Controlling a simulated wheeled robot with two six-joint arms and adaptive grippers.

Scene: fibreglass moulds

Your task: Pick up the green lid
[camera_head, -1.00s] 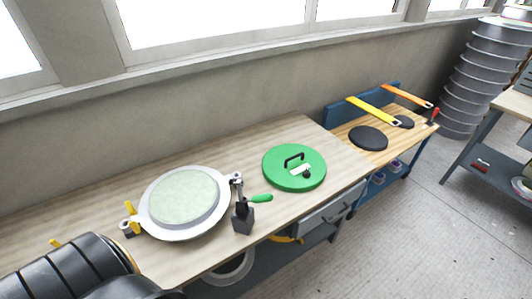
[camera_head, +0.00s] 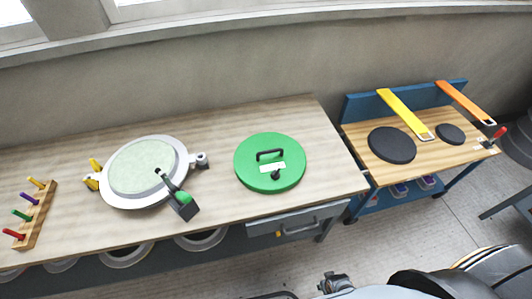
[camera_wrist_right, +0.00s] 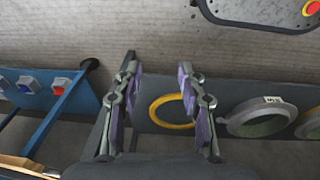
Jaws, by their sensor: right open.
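The green lid (camera_head: 270,163) is a round flat disc with a black handle, a white label and a small black knob on top. It lies flat on the wooden bench (camera_head: 225,203), right of the middle. My right gripper (camera_wrist_right: 160,85) is open and empty in the right wrist view, with purple pads on both fingers. The lid is not in that view, and the gripper faces the floor and lower shelf. In the head view, dark parts of my arm (camera_head: 430,284) show at the bottom right, apart from the lid. My left gripper is not in view.
A round white mould (camera_head: 143,167) with a green-handled clamp (camera_head: 180,201) stands left of the lid. A wooden rack (camera_head: 38,215) with coloured handles is at far left. A blue-framed table (camera_head: 417,153) holds black discs with yellow and orange handles. A yellow ring (camera_wrist_right: 170,111) shows below.

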